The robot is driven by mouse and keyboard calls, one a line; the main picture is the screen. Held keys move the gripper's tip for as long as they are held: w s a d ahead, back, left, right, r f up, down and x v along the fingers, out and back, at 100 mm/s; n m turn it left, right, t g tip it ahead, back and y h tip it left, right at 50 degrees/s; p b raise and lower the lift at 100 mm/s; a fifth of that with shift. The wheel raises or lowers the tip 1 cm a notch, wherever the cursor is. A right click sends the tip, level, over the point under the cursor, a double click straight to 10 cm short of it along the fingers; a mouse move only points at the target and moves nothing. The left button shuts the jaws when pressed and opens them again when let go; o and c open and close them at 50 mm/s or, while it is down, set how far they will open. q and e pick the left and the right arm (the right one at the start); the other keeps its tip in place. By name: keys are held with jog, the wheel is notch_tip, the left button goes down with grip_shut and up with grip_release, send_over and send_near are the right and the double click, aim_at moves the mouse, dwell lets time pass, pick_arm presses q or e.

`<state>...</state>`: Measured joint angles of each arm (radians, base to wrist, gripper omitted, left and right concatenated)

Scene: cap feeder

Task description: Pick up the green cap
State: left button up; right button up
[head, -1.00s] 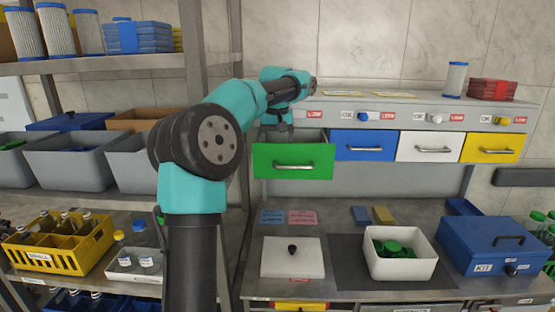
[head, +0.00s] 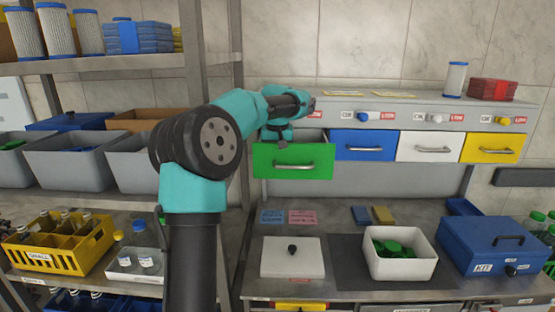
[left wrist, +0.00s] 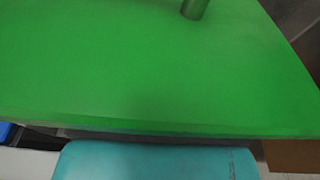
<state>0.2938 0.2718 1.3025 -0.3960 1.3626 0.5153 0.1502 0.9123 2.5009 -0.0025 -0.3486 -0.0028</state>
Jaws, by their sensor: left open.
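Several green caps (head: 390,248) lie in a white bin (head: 427,268) on the bench, right of the middle in the head view. The green drawer (head: 265,163) stands pulled out, its front nearer than the other drawers. My left gripper (head: 281,141) is open at the top edge of this drawer, pointing down, well away from the white bin. Its fingertips are small and hard to make out, and the drawer's inside is mostly hidden. The left wrist view is filled by the green drawer front (left wrist: 130,70), with part of its handle (left wrist: 195,8) at the top. My right gripper is not in view.
Closed blue (head: 350,146), white (head: 415,148) and yellow (head: 475,149) drawers hang right of the green one. A white lidded box (head: 290,265) and a blue kit box (head: 497,240) flank the bin. A metal shelf post (head: 230,60) stands close to my left arm.

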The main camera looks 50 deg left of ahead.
pick_arm(q)
jog(key=shift+c, duration=0.3)
jog(key=c, duration=0.6)
notch_tip(320, 180, up, 10)
jog(key=shift+c, duration=0.2)
dwell(0.5)
